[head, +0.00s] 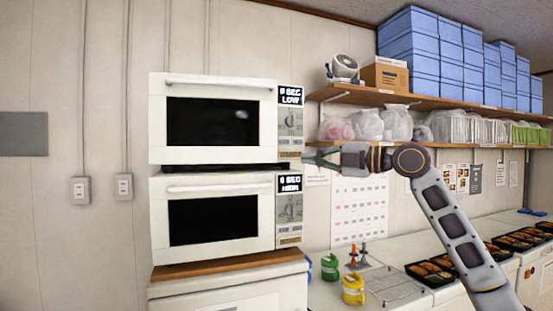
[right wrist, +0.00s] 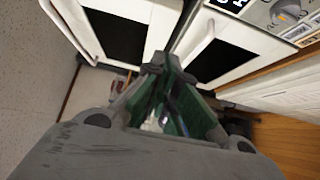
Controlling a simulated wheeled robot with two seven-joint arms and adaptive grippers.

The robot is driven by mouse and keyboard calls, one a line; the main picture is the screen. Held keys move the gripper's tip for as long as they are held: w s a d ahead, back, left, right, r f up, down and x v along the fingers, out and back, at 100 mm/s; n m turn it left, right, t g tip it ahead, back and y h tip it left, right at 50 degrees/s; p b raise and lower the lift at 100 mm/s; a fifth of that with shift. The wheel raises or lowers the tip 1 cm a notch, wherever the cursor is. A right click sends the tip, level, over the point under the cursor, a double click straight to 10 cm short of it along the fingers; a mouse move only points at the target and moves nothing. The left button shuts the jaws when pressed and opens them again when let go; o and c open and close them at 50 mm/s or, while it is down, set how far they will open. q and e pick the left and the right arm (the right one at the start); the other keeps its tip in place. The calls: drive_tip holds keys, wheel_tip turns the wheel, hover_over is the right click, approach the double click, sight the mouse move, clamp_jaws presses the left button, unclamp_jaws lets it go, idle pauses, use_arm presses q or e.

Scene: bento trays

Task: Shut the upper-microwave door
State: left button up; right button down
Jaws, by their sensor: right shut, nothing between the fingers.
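The upper microwave (head: 215,80) is white with a dark window, a bar handle (head: 215,81) along the top of its door and a control panel on the right. Its door (head: 158,120) looks upright and flush or nearly flush with the front; I cannot tell whether a slight gap remains. My right gripper (head: 312,160) is shut and empty, just right of the microwave's lower right corner. In the right wrist view, the green-padded fingers (right wrist: 168,72) show before two white, dark-windowed doors. My left gripper is not in view.
The lower microwave (head: 160,215) stands below on a wooden board (head: 225,265), its door looking shut. A shelf (head: 400,97) with blue boxes (head: 415,50) and bags is at the right.

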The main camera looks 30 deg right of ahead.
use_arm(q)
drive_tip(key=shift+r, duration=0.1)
use_arm(e)
drive_tip(key=shift+w, duration=0.15)
drive_tip(key=p, duration=0.8)
approach(263, 157)
drive_tip(key=shift+s+a+x, duration=0.2)
drive_tip(key=shift+a+x, duration=0.2)
drive_tip(key=shift+x, duration=1.75)
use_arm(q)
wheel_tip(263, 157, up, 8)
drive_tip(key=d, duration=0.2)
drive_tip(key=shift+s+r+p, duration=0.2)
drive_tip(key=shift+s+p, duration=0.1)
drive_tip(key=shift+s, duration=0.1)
use_arm(e)
drive_tip(key=shift+w+d, duration=0.1)
drive_tip(key=shift+w, duration=0.3)
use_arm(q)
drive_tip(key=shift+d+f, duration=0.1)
use_arm(e)
drive_tip(key=shift+d, duration=0.1)
